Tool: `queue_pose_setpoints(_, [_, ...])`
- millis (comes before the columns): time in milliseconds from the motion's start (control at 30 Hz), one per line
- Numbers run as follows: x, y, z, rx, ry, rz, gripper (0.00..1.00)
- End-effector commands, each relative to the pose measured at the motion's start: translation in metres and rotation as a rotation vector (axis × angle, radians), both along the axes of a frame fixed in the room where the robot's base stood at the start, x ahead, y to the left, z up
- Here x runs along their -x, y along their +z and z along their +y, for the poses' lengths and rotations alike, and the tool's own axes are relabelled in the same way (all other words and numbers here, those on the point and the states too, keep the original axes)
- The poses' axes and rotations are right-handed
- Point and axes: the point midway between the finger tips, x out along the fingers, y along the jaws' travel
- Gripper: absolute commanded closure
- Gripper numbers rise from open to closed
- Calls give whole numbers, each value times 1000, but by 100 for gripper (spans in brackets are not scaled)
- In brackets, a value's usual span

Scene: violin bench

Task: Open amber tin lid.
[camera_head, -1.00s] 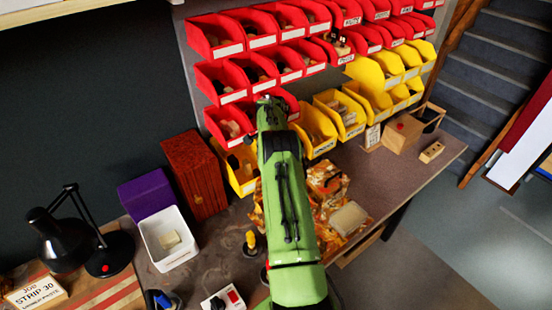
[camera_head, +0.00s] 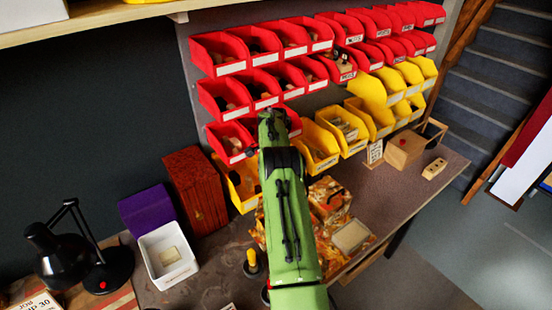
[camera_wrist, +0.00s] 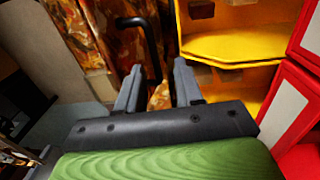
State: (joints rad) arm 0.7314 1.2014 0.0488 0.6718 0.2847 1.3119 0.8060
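The amber tin, a marbled orange-brown box (camera_head: 330,203), stands on the bench right of my arm in the head view, partly hidden by it. In the wrist view its marbled surface (camera_wrist: 75,25) fills the upper left and middle. A black bent handle (camera_wrist: 151,45) stands out in front of that surface. My gripper (camera_wrist: 158,75) is open, with a clear gap between its two fingers and nothing between them. The handle's lower end is near this gap, but I cannot tell whether it touches a finger. My fingers are hidden in the head view.
Red bins (camera_head: 260,92) and yellow bins (camera_head: 320,148) hang behind the bench; a yellow one (camera_wrist: 235,45) is close right of my fingers. A white tub (camera_head: 167,254), dark red box (camera_head: 196,190) and black lamp (camera_head: 62,250) stand left.

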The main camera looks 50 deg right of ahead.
Motion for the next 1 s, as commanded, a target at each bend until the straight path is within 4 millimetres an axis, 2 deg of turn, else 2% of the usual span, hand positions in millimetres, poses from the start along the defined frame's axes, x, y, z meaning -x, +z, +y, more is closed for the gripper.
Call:
queue_pose_setpoints(300, [-5, 98, -1, 3, 0, -1, 64])
queue_pose_setpoints(400, [-6, 122, -1, 2, 0, -1, 64])
queue_pose_setpoints(600, [-7, 137, -1, 0, 1, 1, 64])
queue_pose_setpoints(1000, [-7, 134, -1, 0, 1, 1, 64])
